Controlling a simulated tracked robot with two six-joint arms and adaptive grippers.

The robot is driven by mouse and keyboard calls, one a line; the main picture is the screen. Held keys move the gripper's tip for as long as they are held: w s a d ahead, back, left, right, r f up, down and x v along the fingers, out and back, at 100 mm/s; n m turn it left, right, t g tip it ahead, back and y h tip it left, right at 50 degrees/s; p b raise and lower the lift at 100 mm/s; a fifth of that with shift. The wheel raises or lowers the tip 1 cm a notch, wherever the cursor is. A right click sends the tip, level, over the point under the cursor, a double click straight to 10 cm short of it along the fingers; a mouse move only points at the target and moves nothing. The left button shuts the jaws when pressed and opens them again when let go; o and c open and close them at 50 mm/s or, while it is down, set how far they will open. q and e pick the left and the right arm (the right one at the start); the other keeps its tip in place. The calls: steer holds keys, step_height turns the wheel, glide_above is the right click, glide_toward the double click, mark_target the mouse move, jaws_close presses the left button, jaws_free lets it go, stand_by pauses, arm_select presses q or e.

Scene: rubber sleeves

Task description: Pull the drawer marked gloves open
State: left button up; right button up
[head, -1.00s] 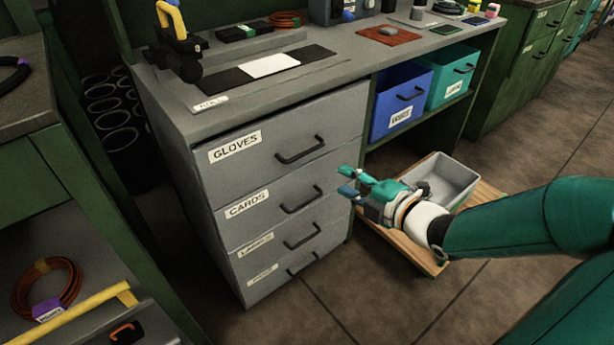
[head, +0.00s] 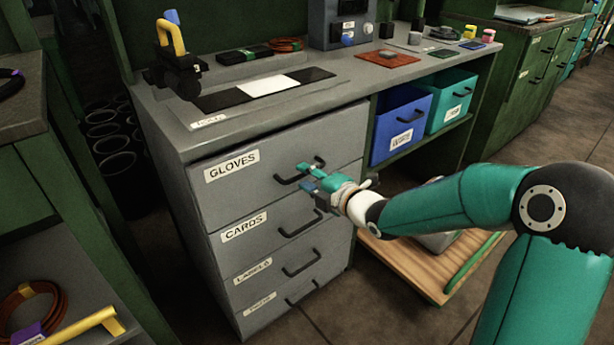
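The grey drawer marked GLOVES (head: 250,187) is the top one of a stack in the grey workbench and looks shut. Its dark bar handle (head: 287,181) is on the right part of its front. My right gripper (head: 304,176) is at the handle's right end, with its two teal fingers apart, one above the other. The fingers overlap the handle in the picture; I cannot tell whether they touch it. My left gripper is not in view.
Below are the drawers marked CARDS (head: 258,234), LABELS (head: 279,268) and a blurred lower label. Blue (head: 388,146) and teal (head: 438,116) bins stand on the shelf at right. A wooden board (head: 411,271) lies low beside the drawers, under my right arm.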

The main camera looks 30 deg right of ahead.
steer(key=shift+x, duration=1.1)
jaws_close()
